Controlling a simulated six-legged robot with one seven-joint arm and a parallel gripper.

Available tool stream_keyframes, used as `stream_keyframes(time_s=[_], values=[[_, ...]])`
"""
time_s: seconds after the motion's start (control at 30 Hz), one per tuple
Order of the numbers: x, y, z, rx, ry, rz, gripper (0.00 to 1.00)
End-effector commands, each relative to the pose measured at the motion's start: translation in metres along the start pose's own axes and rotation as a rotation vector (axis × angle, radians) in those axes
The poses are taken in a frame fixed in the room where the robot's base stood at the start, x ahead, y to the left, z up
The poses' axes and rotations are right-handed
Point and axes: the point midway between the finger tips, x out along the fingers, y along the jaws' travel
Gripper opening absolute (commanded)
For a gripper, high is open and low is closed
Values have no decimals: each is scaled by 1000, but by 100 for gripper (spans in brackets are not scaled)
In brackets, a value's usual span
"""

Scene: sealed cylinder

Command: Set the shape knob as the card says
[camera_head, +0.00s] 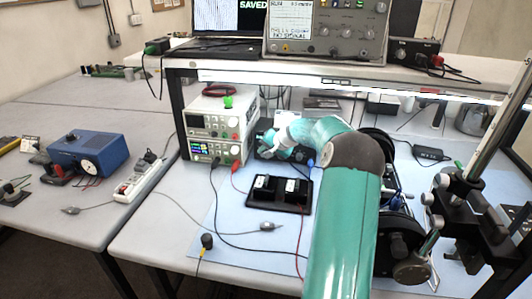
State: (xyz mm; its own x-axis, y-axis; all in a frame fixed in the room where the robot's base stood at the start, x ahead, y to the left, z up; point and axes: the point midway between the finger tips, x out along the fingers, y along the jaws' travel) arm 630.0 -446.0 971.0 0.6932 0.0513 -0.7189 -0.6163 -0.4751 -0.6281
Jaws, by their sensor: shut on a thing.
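My teal arm reaches from the bottom right to the middle of the bench. My gripper (268,143) is small in the view, at the front of a low dark unit (262,154) just right of the stacked power supplies. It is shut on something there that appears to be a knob. The fingers and my arm hide the knob's pointer and markings, so its setting cannot be read. I cannot pick out the card for certain; a small printed label (291,33) on the oscilloscope is too small to read fully.
Two stacked bench instruments (214,128) stand left of my gripper, with red and black leads nearby. A black tray (279,193) lies in front. An oscilloscope (326,27) sits on the shelf (300,70) above. Black stands and wheels crowd the right.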

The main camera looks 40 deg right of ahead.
Motion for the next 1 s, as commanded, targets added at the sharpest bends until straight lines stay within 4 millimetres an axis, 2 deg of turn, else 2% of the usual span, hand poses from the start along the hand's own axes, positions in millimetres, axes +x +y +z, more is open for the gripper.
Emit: stream_keyframes(time_s=[0.27, 0.7, 1.0], values=[[0, -4, 0, -29, 1, 62, 0], [1, -11, 1, -138, 0, 322, 0], [2, -12, 1, -180, 1, 430, 0]])
